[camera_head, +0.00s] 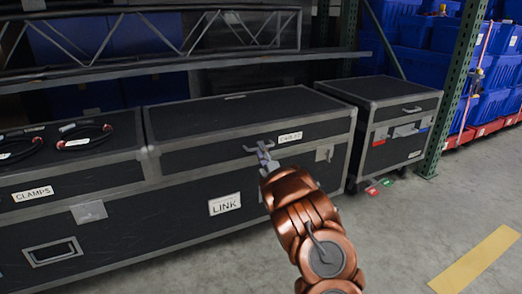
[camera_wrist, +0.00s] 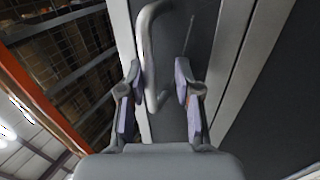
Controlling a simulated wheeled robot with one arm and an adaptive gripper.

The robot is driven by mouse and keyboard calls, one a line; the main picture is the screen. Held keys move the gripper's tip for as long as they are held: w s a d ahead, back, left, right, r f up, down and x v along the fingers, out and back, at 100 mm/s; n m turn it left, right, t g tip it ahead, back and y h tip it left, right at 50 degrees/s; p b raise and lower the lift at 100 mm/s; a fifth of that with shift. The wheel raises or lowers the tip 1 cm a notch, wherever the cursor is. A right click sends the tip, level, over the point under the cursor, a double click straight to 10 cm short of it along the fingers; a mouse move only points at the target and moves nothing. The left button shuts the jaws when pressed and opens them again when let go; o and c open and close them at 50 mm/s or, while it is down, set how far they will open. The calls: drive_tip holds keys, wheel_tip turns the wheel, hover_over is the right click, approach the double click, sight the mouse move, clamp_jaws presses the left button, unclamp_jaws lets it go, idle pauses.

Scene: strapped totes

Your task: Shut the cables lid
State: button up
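The cables lid (camera_head: 215,142) is the black, metal-edged lid of the right part of the long case, with a small blurred label that seems to read CABLES (camera_head: 290,137). It looks lowered onto the case body (camera_head: 180,220); I see no clear gap along the seam. My gripper (camera_head: 264,153) is at the lid's front face, left of the label. In the wrist view, a grey bar handle (camera_wrist: 147,45) reaches between the two spread fingers of my gripper (camera_wrist: 158,98), nearer the left finger. I cannot tell whether they touch. My arm hides part of the case front.
A CLAMPS section (camera_head: 60,165) with cable loops (camera_head: 85,137) on top adjoins at left. A separate black case (camera_head: 395,125) stands at right, beside a green rack post (camera_head: 455,90). A shelf beam (camera_head: 200,62) runs behind and above.

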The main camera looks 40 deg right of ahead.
sight(263, 134)
drive_tip(key=shift+r, duration=0.2)
wheel_tip(263, 134, up, 10)
drive_tip(key=shift+d, duration=0.1)
drive_tip(key=shift+s, duration=0.1)
idle(0.6)
drive_tip(key=shift+s+a+f+b, duration=0.15)
drive_tip(key=shift+s+f, duration=0.35)
drive_tip(key=shift+f, duration=0.9)
drive_tip(key=shift+s+a+f+b, duration=0.2)
drive_tip(key=shift+s+f, duration=0.35)
drive_tip(key=shift+f, duration=0.85)
drive_tip(key=shift+s+a+f+b, duration=0.15)
drive_tip(key=shift+s+f, duration=0.35)
drive_tip(key=shift+f, duration=0.9)
drive_tip(key=shift+s, duration=0.1)
